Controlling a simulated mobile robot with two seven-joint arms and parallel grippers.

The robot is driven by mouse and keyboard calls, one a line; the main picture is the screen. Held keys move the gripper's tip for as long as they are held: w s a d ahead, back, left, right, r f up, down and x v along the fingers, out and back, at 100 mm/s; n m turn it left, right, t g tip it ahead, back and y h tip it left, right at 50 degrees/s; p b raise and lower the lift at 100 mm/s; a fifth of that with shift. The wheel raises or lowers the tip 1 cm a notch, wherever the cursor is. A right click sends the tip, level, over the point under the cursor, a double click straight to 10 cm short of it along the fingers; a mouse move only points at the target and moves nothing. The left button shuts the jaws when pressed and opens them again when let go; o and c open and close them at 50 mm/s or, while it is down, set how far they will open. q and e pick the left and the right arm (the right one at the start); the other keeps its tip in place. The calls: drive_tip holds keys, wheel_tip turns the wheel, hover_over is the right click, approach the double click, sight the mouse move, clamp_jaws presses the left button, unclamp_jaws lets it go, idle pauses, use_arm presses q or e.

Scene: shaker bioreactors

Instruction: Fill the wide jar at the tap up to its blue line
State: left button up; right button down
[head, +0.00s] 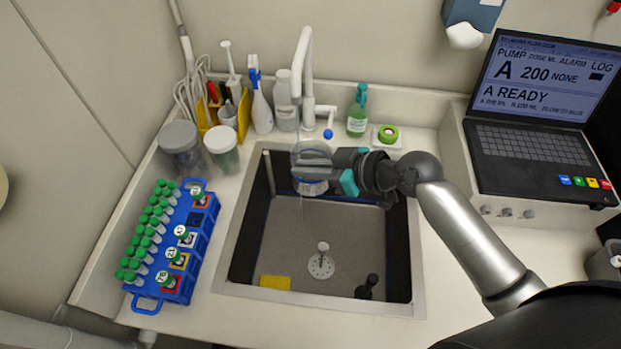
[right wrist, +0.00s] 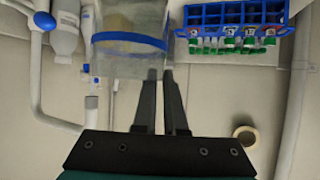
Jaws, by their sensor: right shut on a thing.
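My right gripper (head: 330,168) is shut on the wide jar (head: 309,148), a clear jar with a blue band, held over the sink below the tap's (head: 305,60) spout. The right wrist view shows the jar (right wrist: 130,50) at the fingertips of the same gripper (right wrist: 162,78), its blue line running across the wall. I cannot make out a water level in it. A faint thin streak shows below the jar in the head view; I cannot tell if it is water. The tap lever (head: 328,132) has a blue tip. My left gripper is not in view.
The sink (head: 262,230) holds a yellow sponge (head: 275,282), a drain (head: 320,266) and a black stopper. A blue tube rack (head: 170,245) and two lidded jars (head: 180,140) stand left. Bottles line the back ledge. A laptop (head: 530,145) stands right.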

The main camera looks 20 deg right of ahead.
sight(299, 145)
drive_tip(key=w+b, duration=0.2)
drive_tip(key=w, duration=0.4)
drive_tip(key=shift+w, duration=0.1)
drive_tip(key=w+b, duration=0.3)
drive_tip(key=w, duration=0.2)
drive_tip(key=shift+w, duration=0.25)
drive_tip(key=shift+r, duration=0.1)
idle(6.5)
